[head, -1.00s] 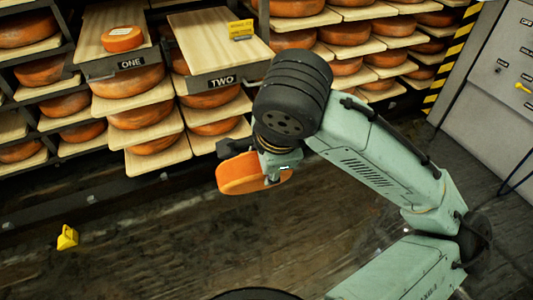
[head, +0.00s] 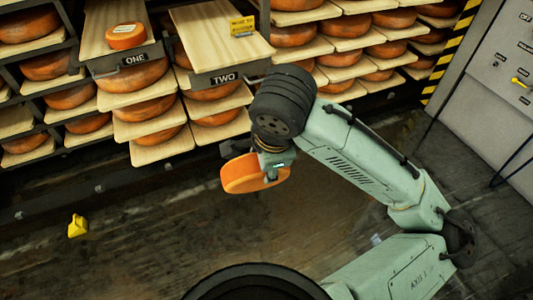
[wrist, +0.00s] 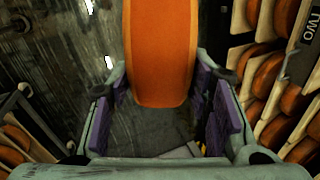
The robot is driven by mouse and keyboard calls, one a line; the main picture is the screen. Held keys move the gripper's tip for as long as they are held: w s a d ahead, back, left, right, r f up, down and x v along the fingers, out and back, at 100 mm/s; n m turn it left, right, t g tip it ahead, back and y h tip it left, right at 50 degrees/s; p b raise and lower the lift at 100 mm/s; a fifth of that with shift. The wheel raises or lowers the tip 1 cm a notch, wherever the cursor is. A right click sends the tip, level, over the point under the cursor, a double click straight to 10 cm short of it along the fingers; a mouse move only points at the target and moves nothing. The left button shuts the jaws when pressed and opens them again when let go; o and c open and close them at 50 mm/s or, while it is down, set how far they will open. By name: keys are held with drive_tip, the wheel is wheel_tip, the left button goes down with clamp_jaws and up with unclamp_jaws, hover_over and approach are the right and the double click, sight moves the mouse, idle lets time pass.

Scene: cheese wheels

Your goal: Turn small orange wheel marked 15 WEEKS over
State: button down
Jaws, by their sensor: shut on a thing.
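My gripper (head: 272,168) is shut on an orange cheese wheel (head: 240,174) and holds it in the air in front of the rack. The wheel is tilted and no marking shows on its visible surface. In the wrist view the held wheel (wrist: 161,50) stands edge-on between the purple-padded fingers of my gripper (wrist: 162,112). A small orange wheel with a pale label (head: 125,36) lies flat on the board marked ONE (head: 98,47); its lettering is too small to read.
The board marked TWO (head: 205,38) sticks out of the rack beside it, bare except for a yellow sign (head: 242,25) at its right. Shelves of large wheels (head: 142,77) fill the back. A yellow object (head: 77,226) lies on the floor. A grey control cabinet (head: 492,75) stands right.

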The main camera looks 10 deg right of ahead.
drive_tip(key=shift+w+r+g+p, duration=0.35)
drive_tip(key=shift+g+p, duration=0.25)
drive_tip(key=shift+p, duration=1.1)
